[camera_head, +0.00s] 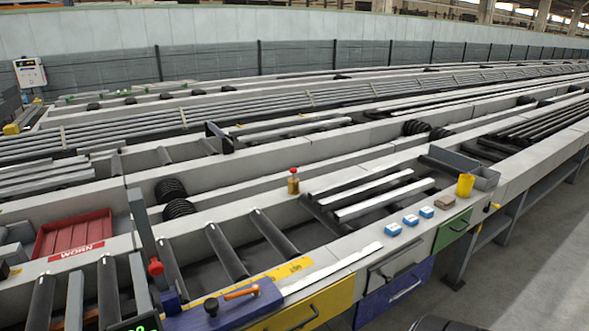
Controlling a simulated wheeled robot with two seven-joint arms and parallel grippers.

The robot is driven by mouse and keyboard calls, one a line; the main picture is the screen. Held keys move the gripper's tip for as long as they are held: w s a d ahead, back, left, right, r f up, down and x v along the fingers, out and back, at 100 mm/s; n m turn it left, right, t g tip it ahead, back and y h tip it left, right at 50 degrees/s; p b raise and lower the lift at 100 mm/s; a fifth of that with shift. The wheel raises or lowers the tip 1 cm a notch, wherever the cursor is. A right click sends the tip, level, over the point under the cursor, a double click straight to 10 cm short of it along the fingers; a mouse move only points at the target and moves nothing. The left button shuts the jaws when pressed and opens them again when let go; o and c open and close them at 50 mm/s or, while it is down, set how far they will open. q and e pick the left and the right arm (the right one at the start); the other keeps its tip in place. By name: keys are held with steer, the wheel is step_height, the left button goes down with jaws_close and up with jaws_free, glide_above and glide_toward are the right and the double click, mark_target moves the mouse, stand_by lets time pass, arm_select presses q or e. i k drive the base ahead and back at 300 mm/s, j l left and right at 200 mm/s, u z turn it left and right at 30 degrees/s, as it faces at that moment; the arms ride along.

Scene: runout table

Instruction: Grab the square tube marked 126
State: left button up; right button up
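Several pale square tubes (372,203) lie side by side across dark rollers on the runout table, right of the middle. Dark gaps show between them. No marking 126 can be read on any tube at this size, so I cannot tell which one carries it. Longer grey tubes (330,95) lie in rows farther back. Neither my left gripper nor my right gripper shows in this view.
A red bin (72,236) labelled WORN sits at the left. A brass item with a red top (293,181), a yellow cup (465,185) and blue-and-white blocks (410,220) stand around the tubes. Bare rollers (226,251) lie front left. Drawers (395,293) line the front.

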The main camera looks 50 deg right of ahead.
mark_target(342, 216)
steer(key=z, duration=1.15)
steer(key=i+l+z, duration=0.1)
steer(key=l+z, duration=0.2)
steer(key=i+l+z, duration=0.15)
steer(key=l+z, duration=0.2)
steer(key=i+l+z, duration=0.15)
steer(key=z, duration=0.15)
